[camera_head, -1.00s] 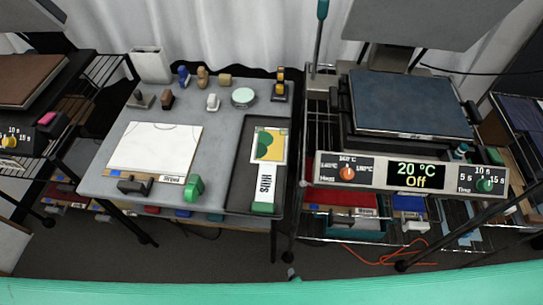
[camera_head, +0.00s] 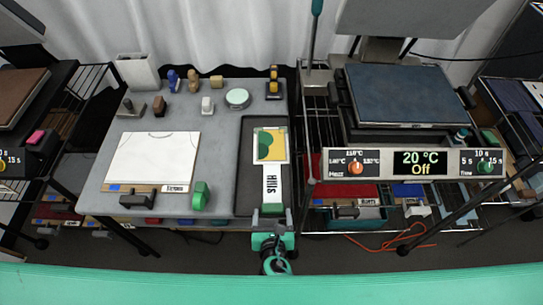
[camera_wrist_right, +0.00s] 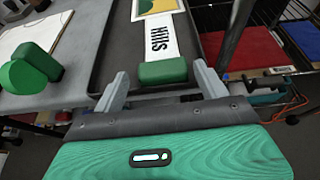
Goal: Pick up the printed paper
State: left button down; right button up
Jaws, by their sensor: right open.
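The printed paper (camera_head: 270,145) lies in the dark tray (camera_head: 245,195) at the right of the grey table, with a yellow and green picture. A white strip with black lettering (camera_head: 271,183) runs from it toward me and ends at a green block (camera_head: 271,209). In the right wrist view the paper (camera_wrist_right: 156,7) shows at the top edge, with the green block (camera_wrist_right: 163,72) nearest. My right gripper (camera_head: 273,216) is open at the tray's near end, its fingers on either side of the green block (camera_wrist_right: 163,84) and apart from it. My left gripper is not in view.
A white sheet on a board (camera_head: 152,155) and a green roll (camera_head: 201,195) lie left of the tray. Stamps and a white cup stand behind. A heat press (camera_head: 410,105) showing "20 °C Off" stands at the right, its rack close to the tray.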

aim_at(273, 205)
jog(key=p+x, duration=0.1)
jog(key=x, duration=0.5)
jog(key=shift+w+f, duration=0.2)
jog(key=c, duration=0.8)
jog(key=shift+o, duration=0.2)
jog(key=shift+r, duration=0.1)
